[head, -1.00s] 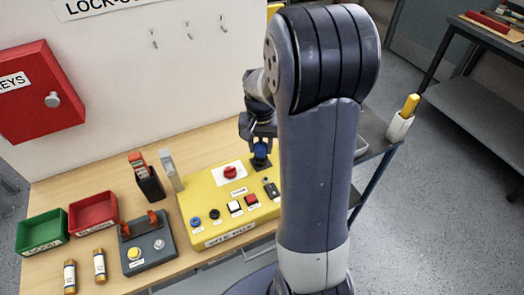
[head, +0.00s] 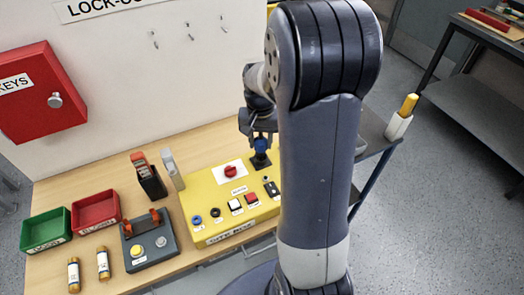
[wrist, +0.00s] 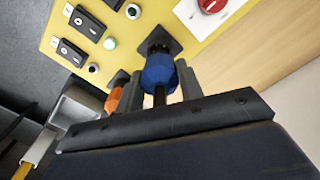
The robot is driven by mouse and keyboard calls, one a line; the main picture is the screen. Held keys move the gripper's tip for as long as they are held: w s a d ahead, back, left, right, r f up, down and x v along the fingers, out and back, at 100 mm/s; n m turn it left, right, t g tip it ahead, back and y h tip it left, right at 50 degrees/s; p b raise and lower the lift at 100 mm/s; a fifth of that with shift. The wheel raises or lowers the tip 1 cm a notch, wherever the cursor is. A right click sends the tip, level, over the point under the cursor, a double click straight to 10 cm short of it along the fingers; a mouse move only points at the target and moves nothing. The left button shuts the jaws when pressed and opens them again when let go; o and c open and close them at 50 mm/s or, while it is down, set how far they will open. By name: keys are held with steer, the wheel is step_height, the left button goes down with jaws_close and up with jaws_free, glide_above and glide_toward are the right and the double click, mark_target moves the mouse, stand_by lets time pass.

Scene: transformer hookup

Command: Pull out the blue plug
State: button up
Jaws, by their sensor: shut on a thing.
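The blue plug (head: 261,146) stands at the black socket (head: 262,161) near the back right of the yellow panel (head: 205,185). My gripper (head: 262,140) is above the socket, shut on the plug. In the wrist view the blue plug (wrist: 160,74) sits between my two fingers (wrist: 166,84), its far end at the dark socket (wrist: 160,42). I cannot tell whether its tip is still inside the socket. An orange plug (wrist: 115,98) is beside it in the wrist view; my arm hides it in the head view.
A red knob (head: 230,171) and several buttons are on the panel. A grey box with a yellow button (head: 136,251), a red bin (head: 95,212) and a green bin (head: 45,229) stand left. A red key cabinet (head: 40,92) hangs on the wall.

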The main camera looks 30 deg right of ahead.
steer(key=shift+r, duration=0.1)
steer(key=shift+r+p, duration=2)
steer(key=shift+r, duration=0.45)
steer(key=shift+f, duration=0.1)
